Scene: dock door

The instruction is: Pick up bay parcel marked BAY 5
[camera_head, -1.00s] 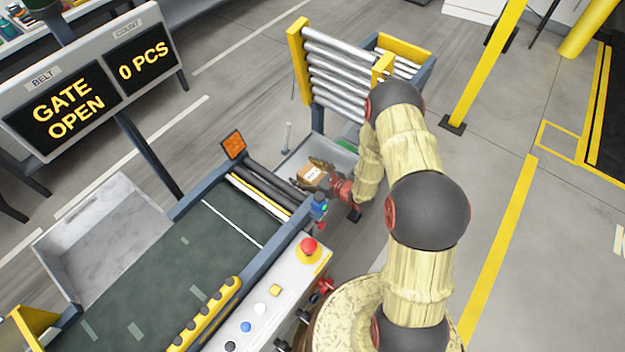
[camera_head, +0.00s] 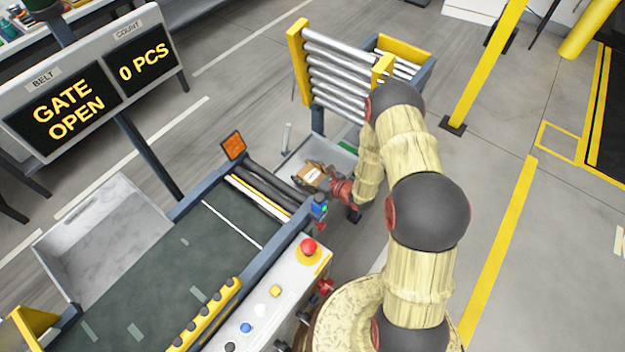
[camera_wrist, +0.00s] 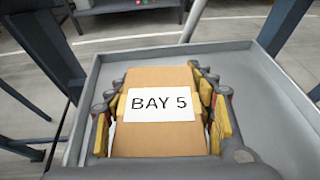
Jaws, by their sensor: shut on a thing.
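The bay parcel (camera_wrist: 155,78) is a brown cardboard box with a white label reading BAY 5. In the wrist view it fills the space between the yellow-padded fingers of my gripper (camera_wrist: 160,115), which are shut on its two sides. In the head view the parcel (camera_head: 311,174) is small, with my gripper (camera_head: 318,176) around it at the end of the arm. The parcel is over a grey tray (camera_wrist: 248,75) at the end of the conveyor; whether its underside touches the tray floor cannot be told.
The green conveyor belt (camera_head: 185,262) runs to lower left beside a control panel with a red button (camera_head: 308,247). A raised roller section (camera_head: 338,75) stands behind the tray. The sign (camera_head: 90,80) reads GATE OPEN and 0 PCS. A yellow post (camera_head: 487,60) stands at right.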

